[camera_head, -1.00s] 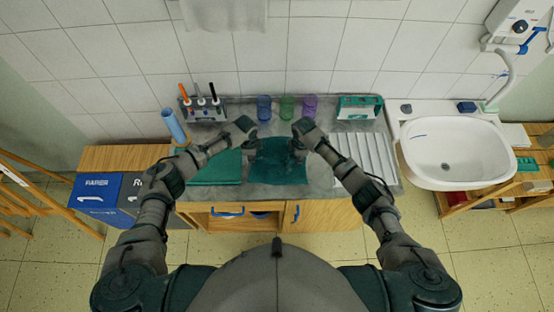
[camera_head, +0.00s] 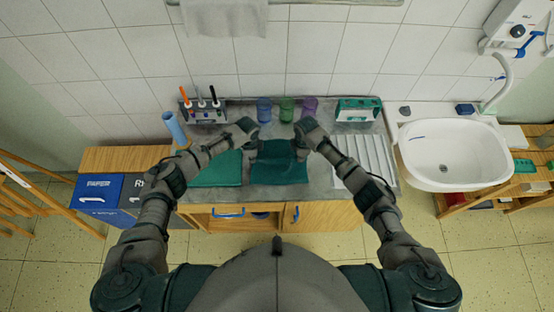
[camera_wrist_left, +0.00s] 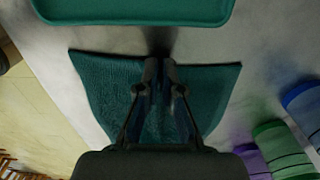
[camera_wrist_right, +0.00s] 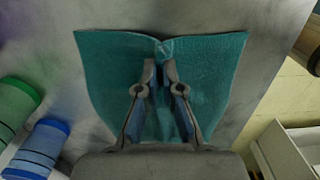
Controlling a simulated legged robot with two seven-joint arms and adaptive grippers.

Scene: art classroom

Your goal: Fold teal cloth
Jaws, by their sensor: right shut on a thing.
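The teal cloth (camera_head: 279,168) lies on the grey counter between my two grippers, its far edge gathered near them. My left gripper (camera_head: 254,141) is at its far left part. In the left wrist view the fingers (camera_wrist_left: 162,64) are nearly together at the cloth's edge (camera_wrist_left: 105,75), with cloth drawn in around them. My right gripper (camera_head: 300,141) is at the far right part. In the right wrist view its fingers (camera_wrist_right: 159,66) are shut on the cloth (camera_wrist_right: 210,70), which is puckered at the fingertips. The cloth between the fingers is mostly hidden.
A green tray (camera_head: 218,170) lies close left of the cloth. Blue (camera_head: 264,110), green (camera_head: 287,110) and purple (camera_head: 309,108) cups stand behind. A marker holder (camera_head: 203,109) and a blue roll (camera_head: 175,128) are back left. A ribbed drainboard (camera_head: 372,158) and sink (camera_head: 455,152) are right.

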